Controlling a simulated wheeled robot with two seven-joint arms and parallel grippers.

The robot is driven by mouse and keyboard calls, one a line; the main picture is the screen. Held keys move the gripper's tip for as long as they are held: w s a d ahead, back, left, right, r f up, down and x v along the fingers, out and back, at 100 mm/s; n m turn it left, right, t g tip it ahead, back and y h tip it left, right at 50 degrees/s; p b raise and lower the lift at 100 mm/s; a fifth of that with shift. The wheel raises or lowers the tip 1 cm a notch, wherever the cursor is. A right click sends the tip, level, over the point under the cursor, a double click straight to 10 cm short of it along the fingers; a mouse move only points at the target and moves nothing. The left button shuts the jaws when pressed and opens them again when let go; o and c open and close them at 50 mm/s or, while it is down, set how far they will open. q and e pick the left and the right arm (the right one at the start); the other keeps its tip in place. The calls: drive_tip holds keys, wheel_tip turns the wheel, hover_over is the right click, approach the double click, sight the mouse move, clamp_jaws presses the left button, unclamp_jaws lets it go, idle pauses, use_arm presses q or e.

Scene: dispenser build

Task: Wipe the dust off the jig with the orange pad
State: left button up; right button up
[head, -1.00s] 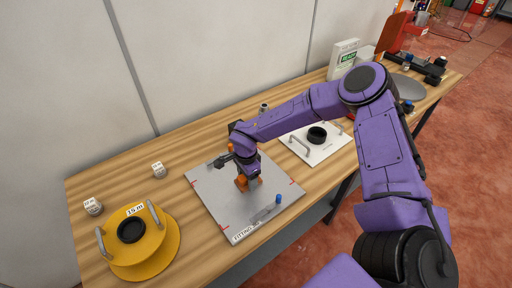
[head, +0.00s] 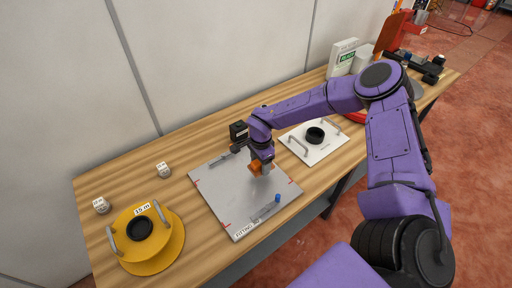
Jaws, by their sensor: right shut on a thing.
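The jig is a flat grey plate (head: 225,205) with red corner marks and a label on its front edge, lying on the wooden bench. My right gripper (head: 256,165) is over the right back part of the plate, shut on the orange pad (head: 255,168). The pad is at or just above the plate; contact cannot be told. A blue-ended pin (head: 277,198) sits at the plate's right front. Dust is too small to make out. My left gripper is not in view.
A white plate (head: 305,150) with a black ring lies to the right. A white box (head: 342,58) stands at the back. Bare wood (head: 120,190) lies left of the jig.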

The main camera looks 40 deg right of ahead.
drive_tip(key=shift+r+p, duration=1.45)
drive_tip(key=shift+r, duration=0.6)
drive_tip(key=shift+f, duration=0.1)
